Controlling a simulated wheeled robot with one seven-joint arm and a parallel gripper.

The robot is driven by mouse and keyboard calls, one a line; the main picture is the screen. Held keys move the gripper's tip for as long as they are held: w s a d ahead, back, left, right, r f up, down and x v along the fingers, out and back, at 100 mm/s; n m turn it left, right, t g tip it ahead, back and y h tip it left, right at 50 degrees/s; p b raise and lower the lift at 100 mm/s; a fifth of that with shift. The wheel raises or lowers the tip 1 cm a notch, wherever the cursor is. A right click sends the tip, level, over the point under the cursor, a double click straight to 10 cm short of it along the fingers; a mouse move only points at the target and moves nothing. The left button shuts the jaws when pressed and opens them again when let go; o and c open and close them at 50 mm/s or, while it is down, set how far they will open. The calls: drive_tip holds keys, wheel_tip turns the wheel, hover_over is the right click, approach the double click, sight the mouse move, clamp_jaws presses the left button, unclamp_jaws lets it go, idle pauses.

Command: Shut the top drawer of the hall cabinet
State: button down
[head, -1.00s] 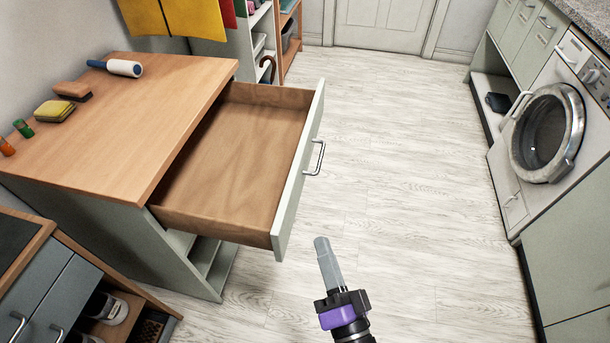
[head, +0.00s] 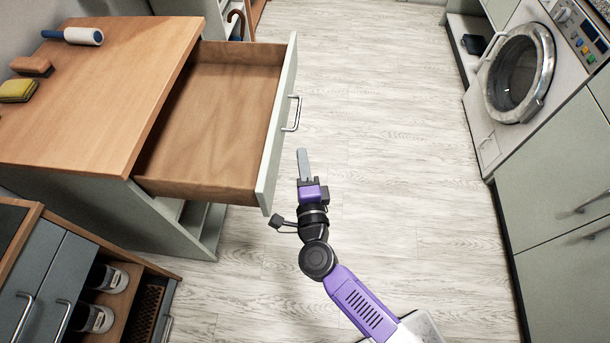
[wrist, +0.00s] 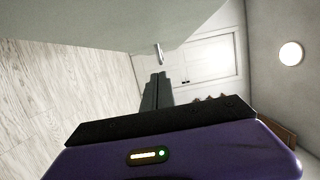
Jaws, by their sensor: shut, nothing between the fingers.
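The hall cabinet (head: 95,120) has a wooden top and pale grey-green sides. Its top drawer (head: 215,120) is pulled far out, and its wooden inside looks empty. The drawer front (head: 277,130) faces right and carries a metal bar handle (head: 292,114). My gripper (head: 302,152) is shut and empty. In the head view it is just right of the drawer front, near the handle's lower end, with a gap of floor showing between. In the wrist view the shut fingers (wrist: 157,90) point toward the handle (wrist: 158,52), with a pale surface, likely the drawer front, above them.
A lint roller (head: 73,36), a brown brush (head: 32,66) and a yellow sponge (head: 18,90) lie on the cabinet top. A low shoe cabinet (head: 60,270) stands at lower left. A washing machine (head: 520,75) stands at right. The floor (head: 400,150) between is clear.

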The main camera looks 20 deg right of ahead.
drive_tip(key=w+a, duration=0.3)
drive_tip(key=shift+w, duration=0.2)
idle(0.3)
